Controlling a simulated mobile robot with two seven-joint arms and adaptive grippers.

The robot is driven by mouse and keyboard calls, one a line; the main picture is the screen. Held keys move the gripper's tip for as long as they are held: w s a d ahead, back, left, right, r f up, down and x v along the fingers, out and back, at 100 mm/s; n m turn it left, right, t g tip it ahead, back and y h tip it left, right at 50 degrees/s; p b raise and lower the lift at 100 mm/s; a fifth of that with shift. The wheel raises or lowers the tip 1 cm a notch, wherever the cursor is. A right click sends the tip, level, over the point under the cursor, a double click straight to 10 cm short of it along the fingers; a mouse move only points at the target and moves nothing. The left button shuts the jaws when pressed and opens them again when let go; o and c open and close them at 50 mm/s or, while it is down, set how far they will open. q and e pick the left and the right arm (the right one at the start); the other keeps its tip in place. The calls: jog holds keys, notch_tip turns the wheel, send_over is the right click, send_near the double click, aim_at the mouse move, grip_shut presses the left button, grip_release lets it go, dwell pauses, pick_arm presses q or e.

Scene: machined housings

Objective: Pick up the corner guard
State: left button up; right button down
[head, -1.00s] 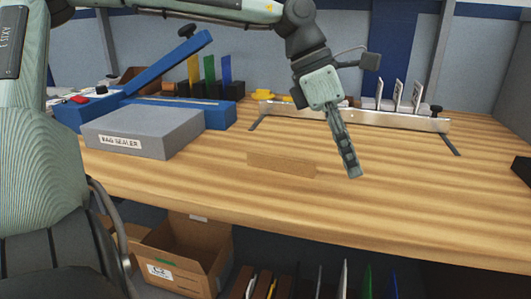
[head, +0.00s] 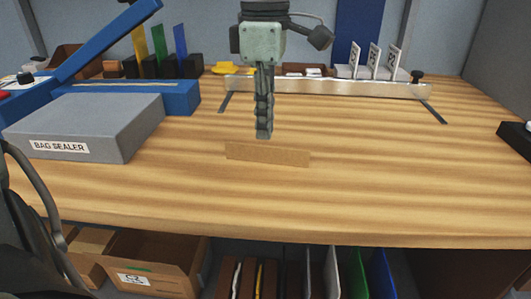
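Whether the fingertips touch the strip or table is unclear.
A grey bag sealer (head: 85,125) with a blue raised arm stands at left. A metal rail (head: 330,87) on feet crosses the back, with white cards behind it. A black object (head: 518,138) sits at the right edge. The table (head: 400,180) is clear around the strip.

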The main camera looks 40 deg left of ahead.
aim_at(268, 150)
pick_arm(q)
notch_tip(268, 150, down, 5)
jog(key=shift+w+d+f, duration=0.1)
jog(key=shift+d, duration=0.05)
jog(key=shift+c, duration=0.3)
grip_shut()
